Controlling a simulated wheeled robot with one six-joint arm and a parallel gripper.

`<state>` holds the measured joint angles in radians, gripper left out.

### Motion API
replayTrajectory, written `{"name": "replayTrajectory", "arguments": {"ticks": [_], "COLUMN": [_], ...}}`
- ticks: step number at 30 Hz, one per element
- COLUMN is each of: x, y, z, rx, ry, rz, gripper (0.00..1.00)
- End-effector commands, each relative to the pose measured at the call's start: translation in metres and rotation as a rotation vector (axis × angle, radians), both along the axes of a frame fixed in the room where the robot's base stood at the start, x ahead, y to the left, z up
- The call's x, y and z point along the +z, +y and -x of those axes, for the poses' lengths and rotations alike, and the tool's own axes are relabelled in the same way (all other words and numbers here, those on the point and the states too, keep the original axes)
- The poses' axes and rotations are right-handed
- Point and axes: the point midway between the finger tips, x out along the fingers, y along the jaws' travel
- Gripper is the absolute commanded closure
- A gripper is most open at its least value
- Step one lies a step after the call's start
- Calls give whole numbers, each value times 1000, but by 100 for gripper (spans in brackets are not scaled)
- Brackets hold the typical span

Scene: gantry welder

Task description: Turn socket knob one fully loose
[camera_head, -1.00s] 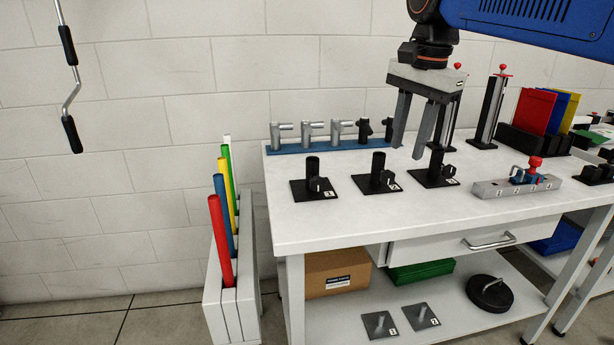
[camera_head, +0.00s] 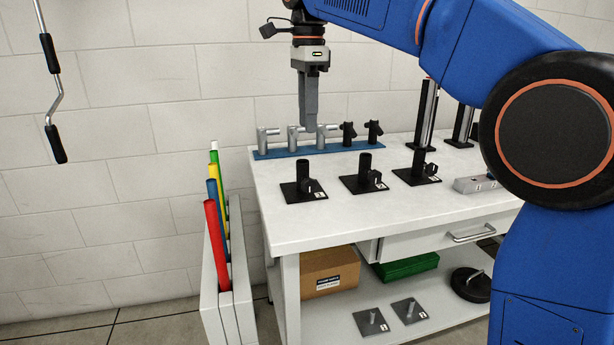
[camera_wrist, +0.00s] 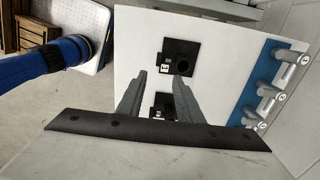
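Socket one is the leftmost black upright tube on a black square plate (camera_head: 303,196) near the table's left end, and its dark knob (camera_head: 314,186) faces the front. In the wrist view, the plate nearest the table's upper edge (camera_wrist: 193,48) appears to be socket one. My gripper (camera_head: 309,130) hangs fingers down above and slightly behind socket one, clear of it. In the wrist view my gripper (camera_wrist: 153,75) has its two fingers apart with nothing between them, the upper socket lying beyond the tips. A second socket (camera_wrist: 162,98) is partly hidden between the fingers.
Two more sockets, the middle one (camera_head: 362,184) and the right one (camera_head: 416,177), stand in the same row. A blue strip (camera_head: 262,154) with several upright fittings lies behind. A grey block (camera_head: 470,185) is at the right. The front table edge is clear.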

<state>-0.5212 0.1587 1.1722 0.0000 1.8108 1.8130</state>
Motion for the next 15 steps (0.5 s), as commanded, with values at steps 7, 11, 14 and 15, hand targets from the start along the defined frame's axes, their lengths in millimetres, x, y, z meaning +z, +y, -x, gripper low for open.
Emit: {"name": "replayTrajectory", "arguments": {"ticks": [7,11,14,15], "x": [-45,-68,-85,-93], "y": [-1,-1,-1,-1], "z": [1,1,1,1], "rx": [1,1,1,1], "ry": [2,3,2,3], "rz": [2,2,1,2], "gripper": [67,67,67,67]}}
